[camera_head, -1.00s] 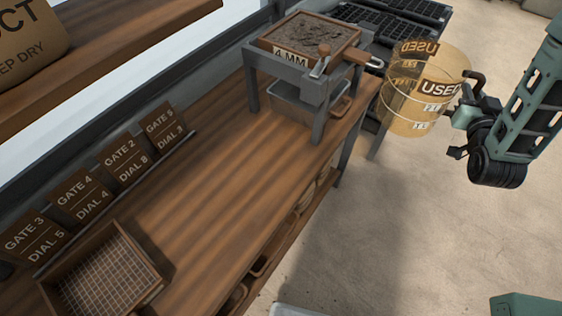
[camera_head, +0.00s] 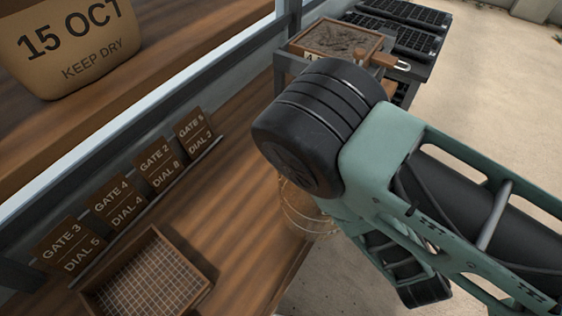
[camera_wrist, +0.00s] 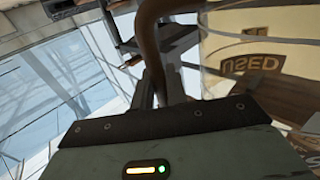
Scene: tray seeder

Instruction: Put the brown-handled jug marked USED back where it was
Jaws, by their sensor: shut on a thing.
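The jug marked USED (camera_wrist: 262,42) fills the upper right of the wrist view, clear amber with a brown label whose word shows upside down. Its brown handle (camera_wrist: 150,22) runs down between the fingers of my gripper (camera_wrist: 160,88), which is shut on it. In the head view only a see-through part of the jug (camera_head: 298,208) shows, at the bench's front edge. My arm covers the rest of the jug and my gripper there. I cannot tell whether the jug touches anything below.
A wooden bench (camera_head: 235,225) holds a mesh-bottomed tray (camera_head: 205,285) and a row of gate and dial cards (camera_head: 157,165). A soil-filled sieve (camera_head: 335,40) stands on a grey frame behind my arm. Black cell trays (camera_head: 405,35) lie beyond. A sack (camera_head: 75,50) sits on the upper shelf.

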